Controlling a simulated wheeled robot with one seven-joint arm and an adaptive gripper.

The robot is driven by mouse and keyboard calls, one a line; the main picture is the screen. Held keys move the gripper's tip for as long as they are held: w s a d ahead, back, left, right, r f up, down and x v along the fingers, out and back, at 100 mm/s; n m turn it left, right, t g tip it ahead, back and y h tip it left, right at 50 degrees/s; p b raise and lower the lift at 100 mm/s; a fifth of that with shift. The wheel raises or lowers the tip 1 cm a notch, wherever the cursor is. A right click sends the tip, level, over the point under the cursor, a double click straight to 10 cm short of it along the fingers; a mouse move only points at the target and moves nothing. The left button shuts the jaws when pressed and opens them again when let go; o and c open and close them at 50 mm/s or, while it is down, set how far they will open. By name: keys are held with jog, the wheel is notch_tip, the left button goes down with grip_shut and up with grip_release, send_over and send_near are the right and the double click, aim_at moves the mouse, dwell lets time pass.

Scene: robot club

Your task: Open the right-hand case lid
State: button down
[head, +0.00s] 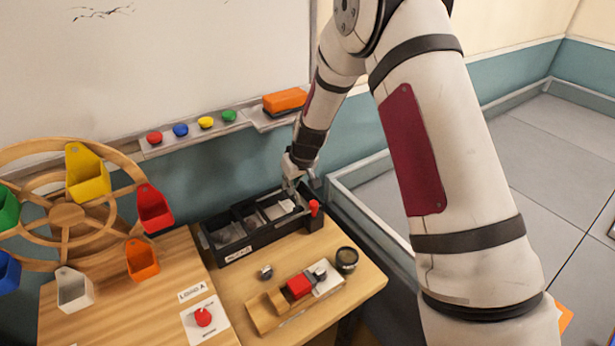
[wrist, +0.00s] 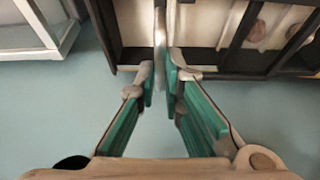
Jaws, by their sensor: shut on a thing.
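The black case (head: 272,241) is on the wooden table against the wall, with open-topped compartments side by side. Pale pieces show inside the right part. My gripper (head: 292,190) is at the back right of the case, low over its right-hand end. In the wrist view, my gripper (wrist: 162,84) has its green-padded fingers nearly together around a thin pale upright edge (wrist: 160,42), which looks like part of the right-hand lid. The dark case walls (wrist: 208,63) run on both sides of it. The fingers and arm hide the lid's full outline and angle in the head view.
In front are a wooden block with a red piece (head: 299,286) and a dark round jar (head: 347,259). A wheel with coloured buckets (head: 68,215) is at left. A ledge with an orange eraser (head: 285,100) is above.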

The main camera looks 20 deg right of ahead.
send_over(268, 210)
dwell(0.5)
jog(key=c, duration=1.7)
grip_release()
jog(key=v, duration=1.2)
jog(key=shift+s, duration=0.1)
